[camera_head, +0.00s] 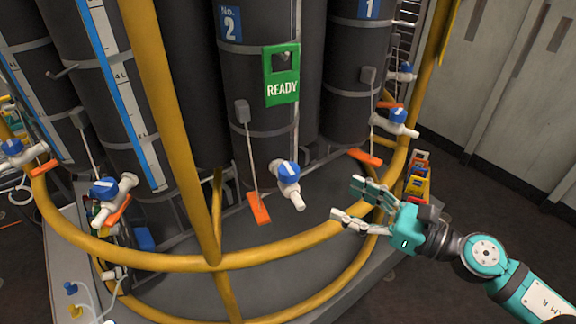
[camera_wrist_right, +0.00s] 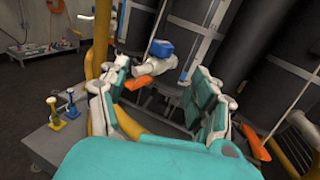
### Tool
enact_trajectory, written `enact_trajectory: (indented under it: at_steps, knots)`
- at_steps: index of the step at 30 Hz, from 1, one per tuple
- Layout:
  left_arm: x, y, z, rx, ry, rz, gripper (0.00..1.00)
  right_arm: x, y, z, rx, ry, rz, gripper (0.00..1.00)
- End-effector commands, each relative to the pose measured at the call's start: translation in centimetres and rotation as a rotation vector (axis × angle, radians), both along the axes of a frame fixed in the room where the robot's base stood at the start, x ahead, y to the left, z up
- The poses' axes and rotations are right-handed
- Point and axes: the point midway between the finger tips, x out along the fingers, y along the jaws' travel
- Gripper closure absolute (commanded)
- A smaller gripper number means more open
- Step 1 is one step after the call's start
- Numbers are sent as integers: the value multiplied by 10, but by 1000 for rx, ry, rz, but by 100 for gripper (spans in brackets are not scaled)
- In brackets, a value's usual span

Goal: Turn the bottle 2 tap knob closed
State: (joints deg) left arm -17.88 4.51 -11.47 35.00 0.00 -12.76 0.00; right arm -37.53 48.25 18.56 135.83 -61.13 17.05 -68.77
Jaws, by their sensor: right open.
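Bottle 2 (camera_head: 262,95) is a dark upright cylinder with a blue "No. 2" label and a green READY sign. Its tap has a blue knob (camera_head: 288,171) on a white body low at its front. My right gripper (camera_head: 346,198) is open and empty, to the right of this tap and apart from it, with its fingers pointing left. My left gripper is not in view.
A yellow rail (camera_head: 300,243) curves round the bottles, with a yellow post (camera_head: 170,110) left of bottle 2. Other blue-knobbed taps stand at left (camera_head: 104,188) and right (camera_head: 397,115). An orange tag (camera_head: 259,208) hangs beside bottle 2's tap. Colored items (camera_head: 417,185) lie behind my gripper.

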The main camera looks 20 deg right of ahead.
Motion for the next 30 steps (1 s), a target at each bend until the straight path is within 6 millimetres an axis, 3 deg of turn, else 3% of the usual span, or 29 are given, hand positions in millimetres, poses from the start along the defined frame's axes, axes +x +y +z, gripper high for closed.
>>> enact_trajectory:
  at_steps: [5,14,24,30]
  knots:
    - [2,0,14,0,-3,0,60,21,15,4,-4,-2,0,35]
    - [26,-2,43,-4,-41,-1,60,52,38,7,3,-1,-5,35]
    - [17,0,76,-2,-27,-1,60,89,70,6,4,0,-3,35]
    - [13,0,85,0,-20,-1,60,105,82,3,3,1,-5,35]
